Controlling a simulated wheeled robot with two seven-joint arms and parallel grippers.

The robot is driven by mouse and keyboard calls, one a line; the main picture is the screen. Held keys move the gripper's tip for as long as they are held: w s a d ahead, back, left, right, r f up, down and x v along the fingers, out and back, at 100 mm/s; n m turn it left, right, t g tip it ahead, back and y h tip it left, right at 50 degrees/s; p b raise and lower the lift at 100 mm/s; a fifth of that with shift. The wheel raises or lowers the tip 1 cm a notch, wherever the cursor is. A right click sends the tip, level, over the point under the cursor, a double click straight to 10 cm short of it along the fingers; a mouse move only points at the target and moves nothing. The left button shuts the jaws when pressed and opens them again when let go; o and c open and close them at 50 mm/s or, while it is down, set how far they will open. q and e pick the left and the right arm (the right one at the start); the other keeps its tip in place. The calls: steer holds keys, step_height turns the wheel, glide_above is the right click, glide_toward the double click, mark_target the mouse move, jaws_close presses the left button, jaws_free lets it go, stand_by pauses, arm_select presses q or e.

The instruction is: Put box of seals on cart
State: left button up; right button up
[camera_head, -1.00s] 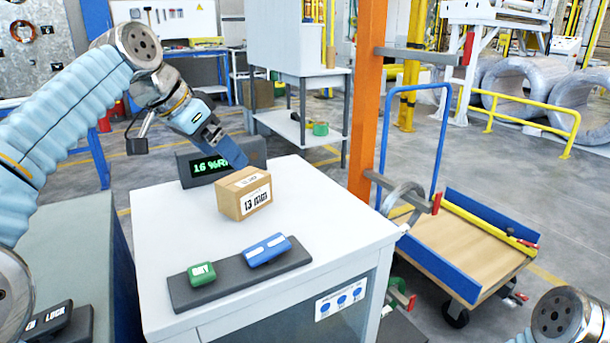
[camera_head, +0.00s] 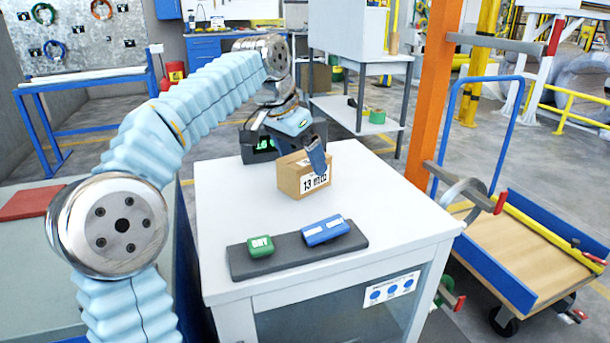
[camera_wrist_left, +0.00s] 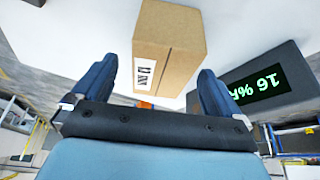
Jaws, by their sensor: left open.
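The box of seals (camera_head: 304,174) is a small brown carton with a white "13 mm" label, standing on the white cabinet top (camera_head: 230,205). My left gripper (camera_head: 318,150) is at the box's upper side in the head view, its near finger overlapping the box. In the left wrist view the box (camera_wrist_left: 180,40) lies ahead, between the lines of the two open blue fingers (camera_wrist_left: 155,85). I cannot tell whether a finger touches it. The cart (camera_head: 530,255) has a wooden deck, blue side boards and a blue handle, and stands on the floor at right. My right gripper is not in view.
A dark display unit (camera_head: 258,146) stands behind the box; its digits show in the left wrist view (camera_wrist_left: 258,85). A grey pad with a green block (camera_head: 260,246) and a blue block (camera_head: 325,230) lies in front. An orange post (camera_head: 433,95) stands between cabinet and cart.

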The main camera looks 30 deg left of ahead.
mark_target(302, 158)
arm_select(q)
steer(key=x, duration=0.3)
steer(key=shift+w+a+f, duration=0.1)
steer(key=shift+w+f, duration=0.1)
steer(key=shift+f, duration=0.1)
steer(key=shift+c, duration=0.5)
steer(key=shift+r, duration=0.15)
steer(key=c, duration=1.6)
